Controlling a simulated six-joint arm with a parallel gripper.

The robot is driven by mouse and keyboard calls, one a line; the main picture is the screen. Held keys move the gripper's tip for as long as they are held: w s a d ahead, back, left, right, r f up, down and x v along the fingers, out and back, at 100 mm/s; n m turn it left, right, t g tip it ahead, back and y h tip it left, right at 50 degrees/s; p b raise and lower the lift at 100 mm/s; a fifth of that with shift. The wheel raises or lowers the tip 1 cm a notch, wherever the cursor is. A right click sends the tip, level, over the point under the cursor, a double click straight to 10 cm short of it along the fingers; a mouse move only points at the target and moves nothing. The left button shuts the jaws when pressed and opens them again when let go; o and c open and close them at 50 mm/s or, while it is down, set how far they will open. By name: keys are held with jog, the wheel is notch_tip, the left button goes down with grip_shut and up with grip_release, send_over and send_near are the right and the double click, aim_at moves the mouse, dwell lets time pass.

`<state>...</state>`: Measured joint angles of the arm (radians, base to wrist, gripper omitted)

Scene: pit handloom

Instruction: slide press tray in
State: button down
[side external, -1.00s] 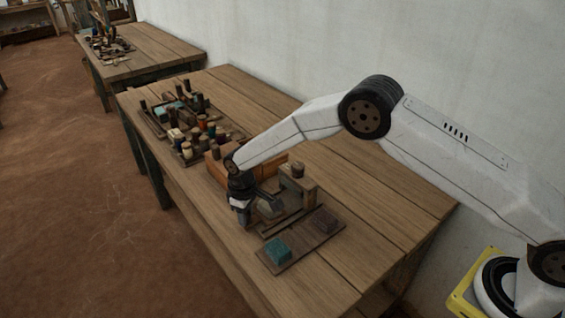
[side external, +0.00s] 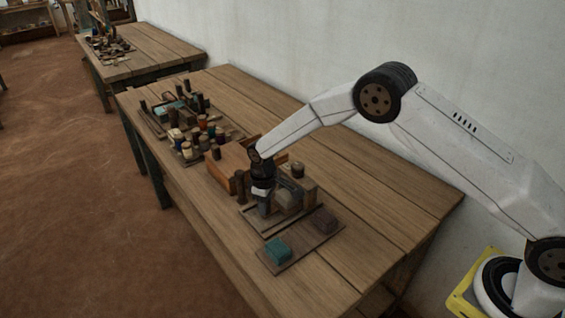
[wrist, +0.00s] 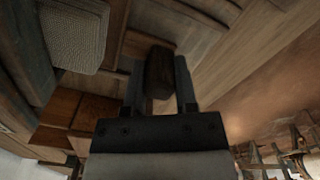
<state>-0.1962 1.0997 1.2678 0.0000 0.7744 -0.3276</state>
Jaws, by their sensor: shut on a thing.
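My gripper (side external: 264,212) points down at the wooden press, its body hiding part of the press in the side view. In the wrist view its two fingers (wrist: 161,88) are shut on a dark wooden handle (wrist: 159,70), which looks like the press tray's handle. A pale grey woven block (side external: 287,201) sits beside the gripper, between the press posts; it also shows in the wrist view (wrist: 75,38). The press base (side external: 247,215) lies flat on the table. A post (side external: 240,184) stands left of the gripper, another (side external: 309,188) to its right. The tray itself is mostly hidden.
A flat board (side external: 302,246) with a teal block (side external: 278,249) and a dark brown block (side external: 325,219) lies in front of the press. An orange-brown wooden box (side external: 226,168) stands behind it. Several spools (side external: 186,150) stand farther left. The table's right part is clear.

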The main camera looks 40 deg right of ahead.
aim_at(276, 206)
jog(key=shift+d, duration=1.9)
jog(key=shift+c, duration=1.8)
grip_release()
jog(key=shift+a, duration=0.1)
jog(key=shift+r, duration=0.1)
jog(key=shift+r, duration=3.1)
jog(key=shift+r, duration=0.1)
jog(key=s+d+r+m+t, duration=0.1)
jog(key=s+d+r+m, duration=0.1)
jog(key=s, duration=0.6)
jog(key=s+d+r+m, duration=0.2)
jog(key=s+r, duration=0.2)
jog(key=s, duration=0.5)
jog(key=s+d+r+m+t, duration=0.1)
jog(key=s+d+r+m, duration=0.1)
jog(key=s, duration=0.7)
jog(key=shift+s+d+r+t, duration=0.2)
jog(key=shift+d+r+t, duration=0.1)
jog(key=shift+d+r, duration=0.3)
